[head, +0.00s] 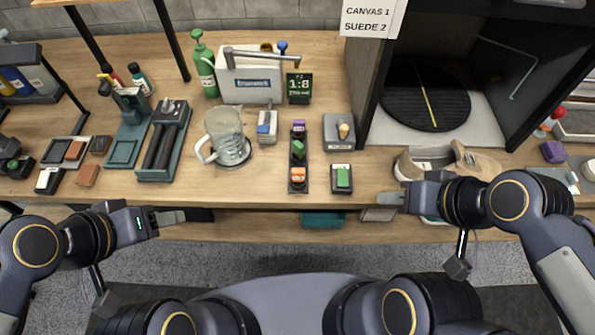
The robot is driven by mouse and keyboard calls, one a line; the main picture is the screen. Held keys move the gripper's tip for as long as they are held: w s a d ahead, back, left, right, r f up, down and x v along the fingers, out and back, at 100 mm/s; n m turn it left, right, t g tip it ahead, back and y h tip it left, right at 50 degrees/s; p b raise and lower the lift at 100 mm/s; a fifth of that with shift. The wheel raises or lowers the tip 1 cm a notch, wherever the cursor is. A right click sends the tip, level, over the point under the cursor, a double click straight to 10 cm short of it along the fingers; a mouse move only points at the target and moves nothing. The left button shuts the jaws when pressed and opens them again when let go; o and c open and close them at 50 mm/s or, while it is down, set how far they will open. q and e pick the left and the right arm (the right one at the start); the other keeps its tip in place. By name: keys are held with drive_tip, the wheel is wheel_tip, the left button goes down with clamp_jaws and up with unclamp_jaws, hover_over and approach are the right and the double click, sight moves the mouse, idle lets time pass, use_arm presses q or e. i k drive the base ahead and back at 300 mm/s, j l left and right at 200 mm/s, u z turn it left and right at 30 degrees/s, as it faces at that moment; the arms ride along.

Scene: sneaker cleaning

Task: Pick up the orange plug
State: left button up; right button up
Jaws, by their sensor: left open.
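The orange plug (298,175) sits at the near end of a narrow dark holder (305,188) on the workbench. A green plug (298,149) and a purple plug (298,127) sit behind it in the same holder. My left gripper (184,216) is open and empty at the bench's front edge, to the left of and nearer than the orange plug. My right gripper (380,203) is at the front edge to the right of the plug, beside a tan sneaker (468,160). Its fingers are seen edge-on, so its opening cannot be told.
A glass pitcher (228,135) stands left of the holder. A green block on a dark base (342,178) and a grey box (339,131) stand close on its right. A dark booth with a turntable (400,105) fills the back right. Bare bench (260,187) lies left of the plug.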

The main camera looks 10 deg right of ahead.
sight(299, 174)
drive_tip(key=u, duration=0.6)
drive_tip(key=k+l+u, duration=0.1)
drive_tip(key=l+u, duration=0.25)
drive_tip(key=u, duration=0.15)
drive_tip(key=k+l+u, duration=0.2)
drive_tip(key=u, duration=0.25)
drive_tip(key=k+l+u, duration=0.2)
drive_tip(key=u, duration=0.3)
drive_tip(key=k+l, duration=0.15)
drive_tip(key=l+z, duration=0.05)
drive_tip(key=l, duration=0.05)
